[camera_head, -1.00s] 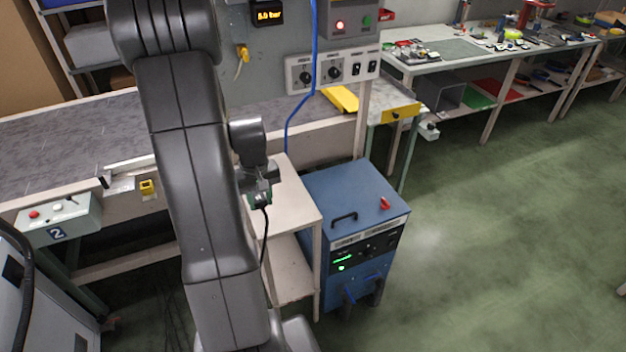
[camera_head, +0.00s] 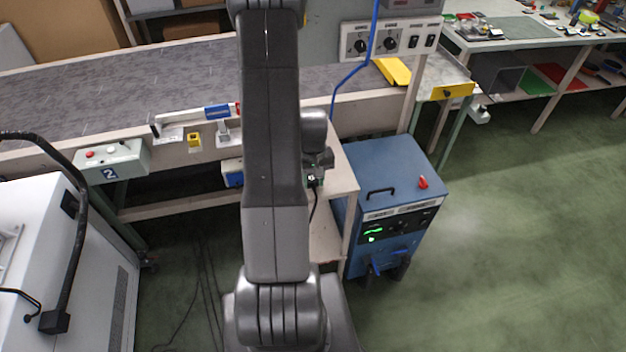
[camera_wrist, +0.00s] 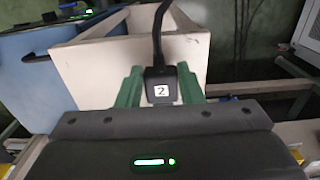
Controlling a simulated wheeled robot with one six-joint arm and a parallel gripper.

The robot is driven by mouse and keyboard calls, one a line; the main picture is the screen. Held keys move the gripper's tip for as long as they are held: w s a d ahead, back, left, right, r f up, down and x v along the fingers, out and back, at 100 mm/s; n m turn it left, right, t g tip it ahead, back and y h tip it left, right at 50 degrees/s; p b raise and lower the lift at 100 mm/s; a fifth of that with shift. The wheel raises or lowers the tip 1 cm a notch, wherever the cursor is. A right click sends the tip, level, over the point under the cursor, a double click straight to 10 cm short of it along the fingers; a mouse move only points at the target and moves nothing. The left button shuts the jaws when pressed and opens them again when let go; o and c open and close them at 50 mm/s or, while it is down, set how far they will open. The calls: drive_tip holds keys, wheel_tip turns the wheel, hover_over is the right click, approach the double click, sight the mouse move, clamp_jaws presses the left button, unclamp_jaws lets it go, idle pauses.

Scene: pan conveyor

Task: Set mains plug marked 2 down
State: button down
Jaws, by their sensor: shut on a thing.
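The black mains plug (camera_wrist: 161,76) with a white label marked 2 is between the green fingers of my gripper (camera_wrist: 160,92) in the wrist view. My gripper is shut on it, and its black cable (camera_wrist: 158,35) runs away from the fingers. In the head view my gripper (camera_head: 316,181) is partly hidden behind my arm, at the small beige stand (camera_head: 344,176). The cable hangs down there. The stand's pale surface (camera_wrist: 95,72) shows behind the plug in the wrist view. I cannot tell whether the plug touches it.
A blue cabinet (camera_head: 385,165) with a handle and red switch stands right of the stand. The conveyor (camera_head: 90,100) runs behind, with a control box marked 2 (camera_head: 110,160) on its front. A grey-white machine (camera_head: 40,240) stands at left. The floor at right is clear.

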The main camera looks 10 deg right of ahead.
sight(313, 183)
drive_tip(key=shift+f, duration=0.45)
drive_tip(key=shift+f, duration=0.2)
drive_tip(key=c, duration=1)
unclamp_jaws()
drive_tip(key=shift+r, duration=0.1)
wheel_tip(313, 183, up, 12)
drive_tip(key=b, duration=0.2)
drive_tip(key=shift+r, duration=0.15)
